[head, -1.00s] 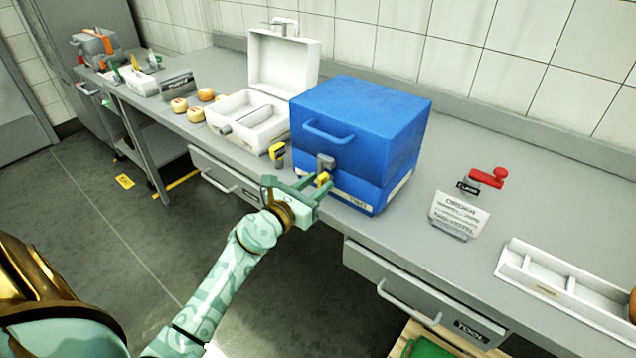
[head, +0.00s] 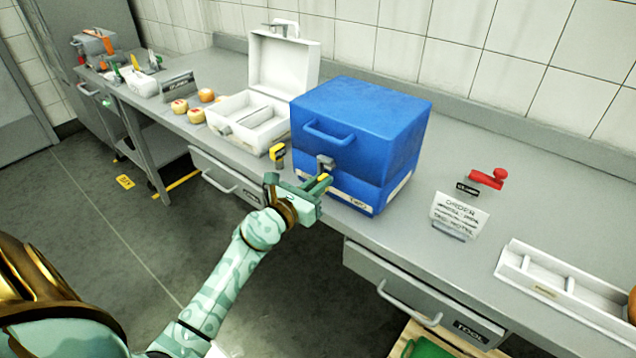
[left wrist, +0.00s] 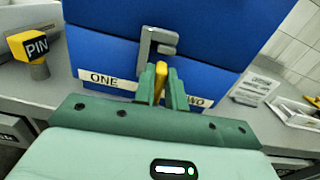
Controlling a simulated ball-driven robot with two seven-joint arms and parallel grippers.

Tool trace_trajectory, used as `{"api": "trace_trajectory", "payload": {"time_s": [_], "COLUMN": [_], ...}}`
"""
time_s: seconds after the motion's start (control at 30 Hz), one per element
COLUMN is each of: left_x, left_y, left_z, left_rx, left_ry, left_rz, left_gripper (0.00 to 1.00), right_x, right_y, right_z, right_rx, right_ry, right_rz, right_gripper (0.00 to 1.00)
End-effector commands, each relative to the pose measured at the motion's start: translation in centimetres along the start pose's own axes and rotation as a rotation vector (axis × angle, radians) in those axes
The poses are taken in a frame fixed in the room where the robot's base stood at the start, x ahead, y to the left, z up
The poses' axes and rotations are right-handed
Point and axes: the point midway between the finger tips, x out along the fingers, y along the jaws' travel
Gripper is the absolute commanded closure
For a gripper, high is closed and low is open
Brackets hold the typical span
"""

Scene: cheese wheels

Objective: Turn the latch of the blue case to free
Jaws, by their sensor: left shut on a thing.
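The blue case (head: 350,120) stands closed on the counter, with a handle on its front. Its grey latch (head: 324,162) is at the front seam; in the left wrist view the latch (left wrist: 147,50) is a bent grey piece above my fingers. A yellow tab (left wrist: 160,78) just below the grey part sits between my fingers and appears to belong to the latch. My left gripper (head: 322,183) is shut on this tab, seen also in the left wrist view (left wrist: 161,90). The fingers hide part of the tab. My right gripper is out of view.
A yellow block marked PIN (left wrist: 37,45) stands left of the case. An open white case (head: 285,60) is behind it. Right of the blue case are a red-handled object (head: 487,178), an order sign (head: 460,212) and a white divided tray (head: 560,285).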

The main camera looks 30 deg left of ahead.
Motion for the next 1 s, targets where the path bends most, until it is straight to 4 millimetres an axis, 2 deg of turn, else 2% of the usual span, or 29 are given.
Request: {"api": "trace_trajectory", "payload": {"time_s": [0.27,1.0], "left_x": [0.0,-0.1], "left_y": [0.2,1.0], "left_z": [0.2,-0.4], "left_rx": [-0.196,-0.900], "left_ry": [0.002,0.002], "left_rz": [0.000,0.002], "left_gripper": [1.00,1.00], "right_x": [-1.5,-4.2], "right_y": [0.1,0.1], "right_z": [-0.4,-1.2], "right_rx": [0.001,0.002], "right_ry": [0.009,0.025], "right_rz": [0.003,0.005], "right_gripper": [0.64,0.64]}}
